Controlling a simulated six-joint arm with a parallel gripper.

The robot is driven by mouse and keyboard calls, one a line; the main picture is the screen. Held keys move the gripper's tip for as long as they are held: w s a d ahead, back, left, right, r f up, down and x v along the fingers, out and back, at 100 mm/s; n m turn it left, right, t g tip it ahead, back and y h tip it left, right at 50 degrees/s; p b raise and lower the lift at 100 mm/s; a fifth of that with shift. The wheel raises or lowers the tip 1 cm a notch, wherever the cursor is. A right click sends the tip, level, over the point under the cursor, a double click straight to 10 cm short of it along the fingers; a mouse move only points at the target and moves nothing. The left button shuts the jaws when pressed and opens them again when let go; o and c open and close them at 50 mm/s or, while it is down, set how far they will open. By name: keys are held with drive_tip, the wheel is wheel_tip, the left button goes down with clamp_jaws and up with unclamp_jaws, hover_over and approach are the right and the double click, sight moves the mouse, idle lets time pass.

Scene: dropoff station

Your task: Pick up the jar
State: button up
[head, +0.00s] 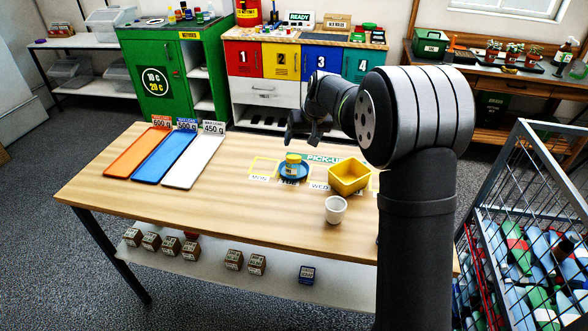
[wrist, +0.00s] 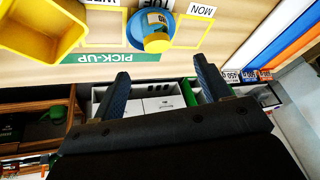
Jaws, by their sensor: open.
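My gripper (head: 306,137) is above the table, behind and above the jar in the head view. Its two fingers (wrist: 163,85) are spread apart with nothing between them. The jar lies beyond the fingertips, apart from them.
A yellow bin (head: 348,178) and a white cup (head: 335,209) stand right of the dish. The middle front of the table (head: 250,212) is clear. A wire cage (head: 520,220) stands at the right.

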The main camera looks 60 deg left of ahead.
sight(296, 160)
drive_tip(key=x, duration=0.9)
drive_tip(key=shift+w+a+f, duration=0.1)
drive_tip(key=shift+f, duration=0.25)
drive_tip(key=shift+w+d+x, duration=0.15)
drive_tip(key=shift+x, duration=1.15)
drive_tip(key=shift+w+d+x, duration=0.1)
drive_tip(key=shift+d+x, duration=0.1)
drive_tip(key=shift+x, duration=1.1)
drive_tip(key=shift+f, duration=0.15)
drive_tip(key=c, duration=1.2)
drive_tip(key=shift+o, duration=0.2)
